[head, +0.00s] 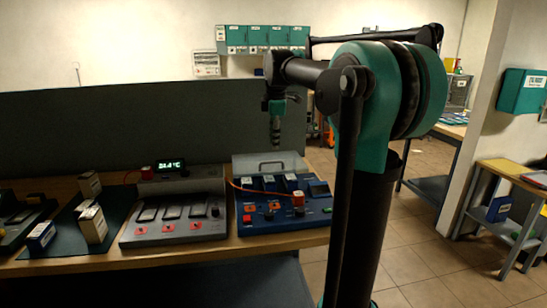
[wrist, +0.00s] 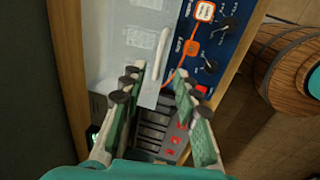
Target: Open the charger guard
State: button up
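The blue charger (head: 285,212) stands on the bench in the head view, with red and dark controls on its front. Its clear guard (head: 292,160), with a bar handle (head: 270,164), shows at the charger's rear; I cannot tell its exact tilt. In the wrist view the guard (wrist: 130,35) is a pale see-through panel beside the blue control face (wrist: 222,35), with a whitish handle (wrist: 163,48). My gripper (head: 276,135) hangs above the guard, pointing down. In the wrist view my gripper (wrist: 157,82) is open and empty, its fingertips on either side of the handle's near end, apparently apart from it.
A grey charger (head: 175,218) stands left of the blue one, with a lit display (head: 170,165) behind. A red cable (head: 240,187) runs across the blue charger. A dark divider (head: 120,125) rises behind the bench. A wooden barrel (wrist: 290,70) shows at right in the wrist view.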

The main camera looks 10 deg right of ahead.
aim_at(273, 162)
jog(key=f, duration=0.3)
jog(key=w+f, duration=0.1)
jog(key=f, duration=0.3)
jog(key=shift+w+f, duration=0.1)
jog(key=shift+w, duration=0.1)
grip_shut()
